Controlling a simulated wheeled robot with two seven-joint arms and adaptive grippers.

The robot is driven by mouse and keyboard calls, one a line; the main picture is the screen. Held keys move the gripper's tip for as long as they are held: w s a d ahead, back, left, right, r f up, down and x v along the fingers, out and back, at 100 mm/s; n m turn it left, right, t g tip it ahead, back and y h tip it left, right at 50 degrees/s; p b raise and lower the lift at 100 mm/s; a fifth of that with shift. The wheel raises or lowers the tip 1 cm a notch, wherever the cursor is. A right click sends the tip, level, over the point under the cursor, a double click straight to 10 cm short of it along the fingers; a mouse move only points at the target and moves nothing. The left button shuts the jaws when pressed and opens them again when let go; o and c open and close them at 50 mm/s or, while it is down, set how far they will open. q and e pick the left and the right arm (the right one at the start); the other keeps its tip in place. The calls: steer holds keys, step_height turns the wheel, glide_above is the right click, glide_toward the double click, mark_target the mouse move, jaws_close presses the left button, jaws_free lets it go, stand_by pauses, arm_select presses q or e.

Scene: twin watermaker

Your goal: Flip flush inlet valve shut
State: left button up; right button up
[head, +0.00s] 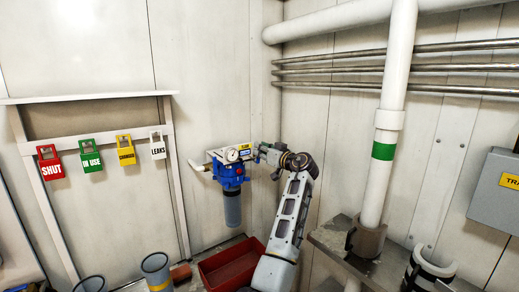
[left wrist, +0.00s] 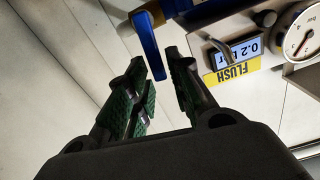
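The flush inlet valve's blue lever (left wrist: 152,46) shows in the left wrist view, hanging down from its pipe at the top. A yellow FLUSH label (left wrist: 232,77) sits to its right, upside down in that view. My left gripper (left wrist: 160,82) is open, with a green-padded finger on each side of the lever's lower end. I cannot tell whether either finger touches the lever. In the head view my left gripper (head: 259,151) is at the right side of the blue filter unit (head: 230,174); the lever is not clear there. My right gripper is not in view.
A pressure gauge (left wrist: 303,32) sits close by on the panel. A red bin (head: 212,275) stands below the filter. Tags, including a red SHUT tag (head: 50,162), hang on a rack at left. A thick white pipe (head: 393,90) stands to the right of my arm.

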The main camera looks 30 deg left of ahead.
arm_select(q)
steer(key=shift+x, duration=0.85)
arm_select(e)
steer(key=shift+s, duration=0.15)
arm_select(q)
steer(key=shift+c, duration=0.3)
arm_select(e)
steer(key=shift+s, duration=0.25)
arm_select(q)
jaws_close()
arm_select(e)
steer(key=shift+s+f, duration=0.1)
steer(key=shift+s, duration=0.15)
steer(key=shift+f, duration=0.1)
